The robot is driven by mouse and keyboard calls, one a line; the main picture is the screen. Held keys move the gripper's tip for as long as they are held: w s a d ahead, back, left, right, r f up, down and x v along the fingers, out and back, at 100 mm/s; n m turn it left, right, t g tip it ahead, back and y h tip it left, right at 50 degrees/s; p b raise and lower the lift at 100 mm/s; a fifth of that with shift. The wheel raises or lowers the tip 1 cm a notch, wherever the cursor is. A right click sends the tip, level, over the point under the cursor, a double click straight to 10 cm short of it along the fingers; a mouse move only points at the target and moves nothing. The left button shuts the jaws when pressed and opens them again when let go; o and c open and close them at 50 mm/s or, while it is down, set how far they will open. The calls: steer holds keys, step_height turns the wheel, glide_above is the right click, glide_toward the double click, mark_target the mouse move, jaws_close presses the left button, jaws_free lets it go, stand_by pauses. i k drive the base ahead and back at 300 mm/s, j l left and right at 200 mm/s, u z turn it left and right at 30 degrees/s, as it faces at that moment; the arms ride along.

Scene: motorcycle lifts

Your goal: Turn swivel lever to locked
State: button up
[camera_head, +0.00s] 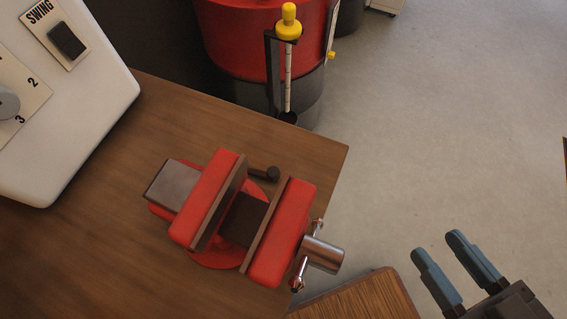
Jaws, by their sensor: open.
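A red bench vise (285,235) sits on the wooden bench. A short dark lever with a round knob (266,173), which looks like the swivel lever, sticks out to the right behind the vise's jaws, near its round red base. Part of the lever is hidden behind the vise, and I cannot tell its lock state. My gripper (438,247) is at the lower right, with two blue-grey fingers apart and nothing between them. It is open, well to the right of the vise and lower in the picture than the lever, not touching either.
The vise's metal screw handle (322,254) juts out at the bench's right edge. A white control box (75,110) stands at the left of the wooden bench (300,147). A red drum (240,40) stands behind. Another wooden surface (365,300) is at the bottom. Grey floor lies right.

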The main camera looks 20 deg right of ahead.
mark_target(272, 175)
steer(key=k+l, duration=0.1)
steer(key=l, duration=0.5)
steer(key=k+l+z, duration=0.1)
steer(key=l, duration=1.05)
steer(key=k+z, duration=0.05)
steer(key=k, duration=0.05)
